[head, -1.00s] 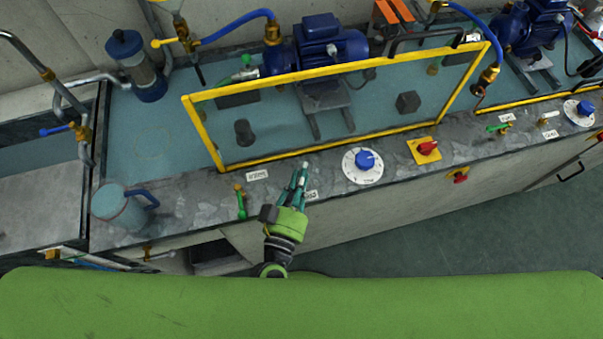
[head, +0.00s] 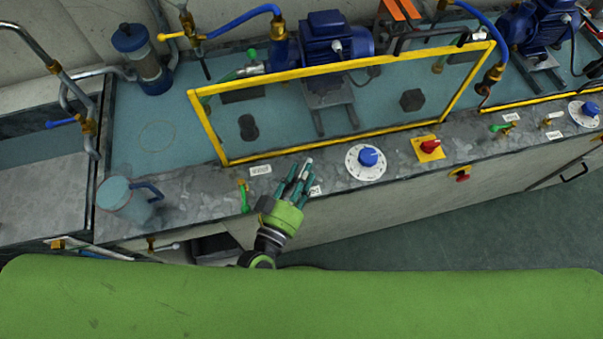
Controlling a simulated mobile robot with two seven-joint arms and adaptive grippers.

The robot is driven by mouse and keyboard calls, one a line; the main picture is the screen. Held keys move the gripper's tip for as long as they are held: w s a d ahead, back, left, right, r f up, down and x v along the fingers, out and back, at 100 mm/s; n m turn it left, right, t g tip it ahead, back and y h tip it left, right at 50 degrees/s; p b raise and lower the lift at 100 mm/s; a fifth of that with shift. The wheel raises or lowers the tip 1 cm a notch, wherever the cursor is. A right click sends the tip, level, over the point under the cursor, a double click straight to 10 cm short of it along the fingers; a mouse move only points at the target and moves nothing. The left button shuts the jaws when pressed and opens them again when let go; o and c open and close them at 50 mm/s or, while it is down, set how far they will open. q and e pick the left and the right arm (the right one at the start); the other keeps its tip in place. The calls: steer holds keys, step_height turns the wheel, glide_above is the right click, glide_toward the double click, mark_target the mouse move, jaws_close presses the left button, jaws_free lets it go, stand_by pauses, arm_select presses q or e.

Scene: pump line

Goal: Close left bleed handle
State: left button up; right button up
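My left gripper (head: 295,178) is over the front ledge of the left pump station, its teal fingers spread apart. A small pale tip (head: 308,161) shows at the far end of the right finger. I cannot tell whether it is a handle end or part of the finger. A green lever handle (head: 244,197) with a brass fitting stands on the ledge just left of the gripper, apart from it. White labels (head: 260,170) lie near it and beside the gripper (head: 315,190), too small to read. Anything under the fingers is hidden. My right gripper is not in view.
A yellow guard frame (head: 340,143) stands just behind the ledge. Right of the gripper are a blue dial knob (head: 368,157) and a red switch on a yellow plate (head: 430,146). A blue-grey jug (head: 120,200) stands at the left.

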arm_select(q)
steer(key=v, duration=1.2)
